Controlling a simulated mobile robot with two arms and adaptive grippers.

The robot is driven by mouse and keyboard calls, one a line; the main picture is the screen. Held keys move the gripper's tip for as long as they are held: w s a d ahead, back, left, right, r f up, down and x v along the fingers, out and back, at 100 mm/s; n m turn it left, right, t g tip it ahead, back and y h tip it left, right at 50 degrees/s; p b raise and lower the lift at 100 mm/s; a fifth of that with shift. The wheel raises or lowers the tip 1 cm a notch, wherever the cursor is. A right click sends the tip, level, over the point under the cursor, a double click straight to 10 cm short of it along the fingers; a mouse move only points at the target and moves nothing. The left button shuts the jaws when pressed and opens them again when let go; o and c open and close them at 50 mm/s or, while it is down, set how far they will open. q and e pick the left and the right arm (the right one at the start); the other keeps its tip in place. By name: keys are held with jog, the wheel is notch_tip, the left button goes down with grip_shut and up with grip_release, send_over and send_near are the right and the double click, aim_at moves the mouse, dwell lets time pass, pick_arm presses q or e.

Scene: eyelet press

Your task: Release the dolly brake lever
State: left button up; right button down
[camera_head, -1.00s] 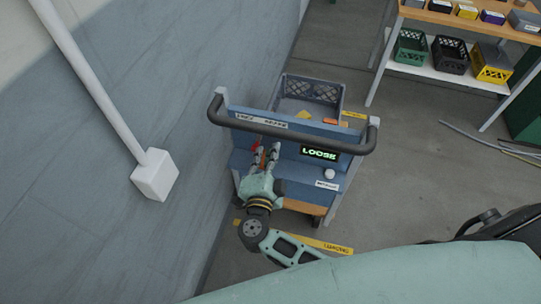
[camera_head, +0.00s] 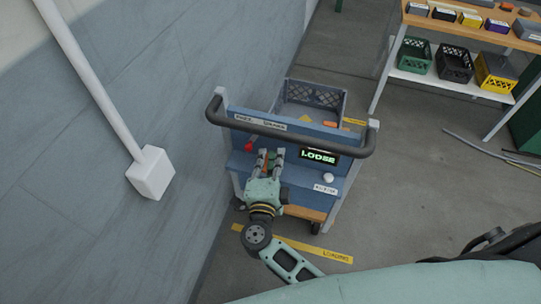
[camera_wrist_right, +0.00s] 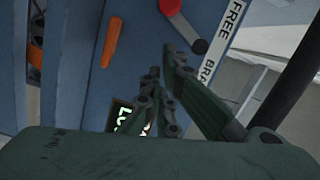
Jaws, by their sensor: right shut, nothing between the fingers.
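The dolly (camera_head: 310,165) is a blue cart with a dark push bar. Its red brake lever (camera_head: 249,148) is on the left of the panel, pointing left below the FREE and BRAKE label (camera_head: 260,122). In the right wrist view, the lever's red end (camera_wrist_right: 170,7) is at the top, with its dark pivot (camera_wrist_right: 200,46) beside the label. My left gripper is not in view.
A dark mesh crate (camera_head: 316,93) sits on the dolly behind the panel. A grey wall (camera_head: 120,90) stands close on the left. A shelf (camera_head: 450,83) with several bins is at back right. Open floor (camera_head: 410,180) lies right of the dolly.

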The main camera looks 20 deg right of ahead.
jog(key=d+b+v, duration=0.1)
jog(key=b+v, duration=0.1)
jog(key=v, duration=0.8)
jog(key=s+a+f+n+g+y, duration=0.1)
jog(key=s+f+n+y, duration=0.15)
jog(key=f+n, duration=0.45)
jog(key=s+a+f+n+g+y, duration=0.15)
jog(key=f+n+y, duration=0.25)
jog(key=f, duration=0.7)
jog(key=s+a+f+n+g+y, duration=0.1)
jog(key=s+f+n+y, duration=0.3)
jog(key=f, duration=0.5)
jog(key=s+d+f+n+g+h, duration=0.1)
jog(key=s+d+f+n+g, duration=0.45)
jog(key=s+f, duration=0.75)
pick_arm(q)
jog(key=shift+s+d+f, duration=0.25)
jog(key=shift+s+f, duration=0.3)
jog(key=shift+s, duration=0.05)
pick_arm(e)
jog(key=s+d+f+n+g+h, duration=0.1)
jog(key=s+d+f+g, duration=0.2)
jog(key=s+d, duration=0.2)
jog(key=s+d+f+n+g+h, duration=0.1)
jog(key=s+d+f+g, duration=0.2)
jog(key=s, duration=0.7)
jog(key=shift+d+f, duration=0.65)
jog(key=shift+d, duration=0.55)
